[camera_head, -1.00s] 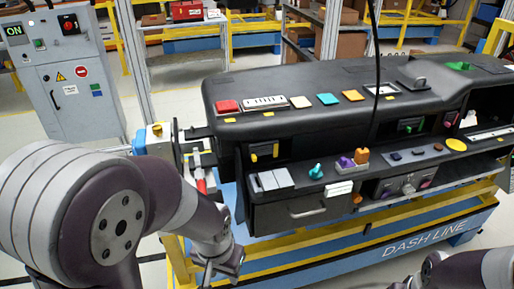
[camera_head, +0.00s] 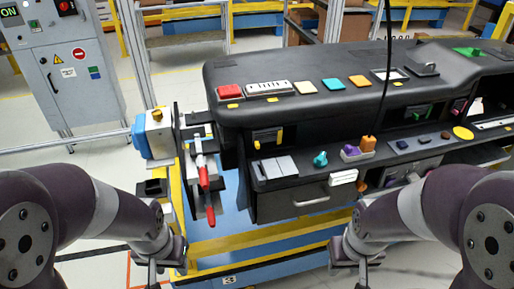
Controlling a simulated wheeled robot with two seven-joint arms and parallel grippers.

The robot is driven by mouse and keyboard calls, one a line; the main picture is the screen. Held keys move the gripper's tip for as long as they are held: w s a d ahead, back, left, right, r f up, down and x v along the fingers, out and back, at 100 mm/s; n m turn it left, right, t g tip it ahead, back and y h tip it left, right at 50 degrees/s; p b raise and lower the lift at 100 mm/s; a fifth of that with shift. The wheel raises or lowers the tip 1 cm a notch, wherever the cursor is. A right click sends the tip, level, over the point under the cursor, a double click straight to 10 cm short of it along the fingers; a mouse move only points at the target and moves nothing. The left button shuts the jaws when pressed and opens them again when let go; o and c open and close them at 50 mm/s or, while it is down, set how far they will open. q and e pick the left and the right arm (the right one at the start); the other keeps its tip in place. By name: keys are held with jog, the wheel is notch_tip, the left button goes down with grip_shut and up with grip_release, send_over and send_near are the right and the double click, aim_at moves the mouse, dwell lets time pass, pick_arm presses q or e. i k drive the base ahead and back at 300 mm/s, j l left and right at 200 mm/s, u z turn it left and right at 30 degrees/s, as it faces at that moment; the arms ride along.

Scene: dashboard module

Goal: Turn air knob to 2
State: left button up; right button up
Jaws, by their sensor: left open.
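The black dashboard module (camera_head: 300,110) stands ahead of me. A teal knob (camera_head: 320,159) sits on its lower shelf, left of an orange and purple control (camera_head: 357,150). A silver knob (camera_head: 413,177) shows partly on the lower front panel, behind my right arm. I cannot read any label or number, so I cannot tell which control is the air knob or its setting. My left gripper (camera_head: 160,268) is open and empty at the bottom left, apart from the dashboard. My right gripper (camera_head: 355,265) is low in front of the dashboard; its finger gap is unclear.
Red-handled levers (camera_head: 203,175) stick out at the dashboard's left end, beside a blue and yellow box (camera_head: 153,133). A yellow and blue stand (camera_head: 262,240) carries the dashboard. A black cable (camera_head: 388,50) hangs in front of it. A grey cabinet (camera_head: 65,75) stands back left.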

aim_at(412, 178)
jog(key=z, duration=1.3)
jog(key=i+l, duration=1.05)
jog(key=i+j+u, duration=0.05)
